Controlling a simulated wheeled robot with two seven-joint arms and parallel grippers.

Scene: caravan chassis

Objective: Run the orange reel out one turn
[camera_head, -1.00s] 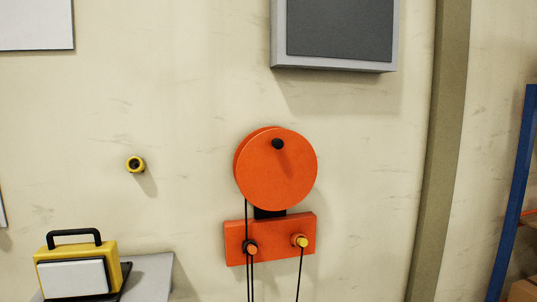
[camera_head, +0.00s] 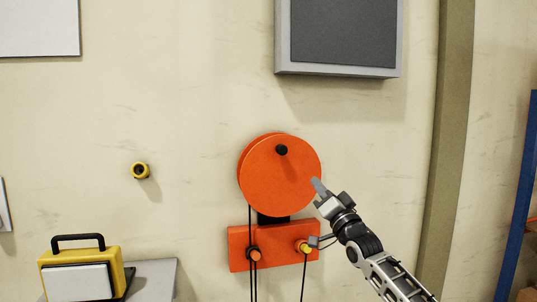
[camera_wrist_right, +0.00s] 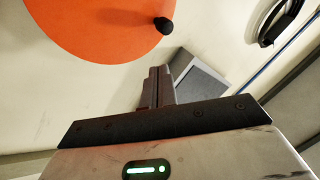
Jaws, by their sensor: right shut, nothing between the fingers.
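The orange reel (camera_head: 272,180) is a round disc on the wall with a black knob (camera_head: 281,150) near its top. Below it is an orange bracket (camera_head: 240,262) with two pegs and black cords hanging down. My right gripper (camera_head: 318,186) is shut and empty, in front of the reel's lower right edge in the head view. In the right wrist view the closed fingers (camera_wrist_right: 157,85) point up, apart from the knob (camera_wrist_right: 164,25); the orange disc (camera_wrist_right: 90,25) fills the upper left. My left gripper is not in view.
A yellow case (camera_head: 107,260) with a black handle stands on a grey surface (camera_head: 158,278) at lower left. A grey panel (camera_head: 342,35) hangs above. The wall between is bare.

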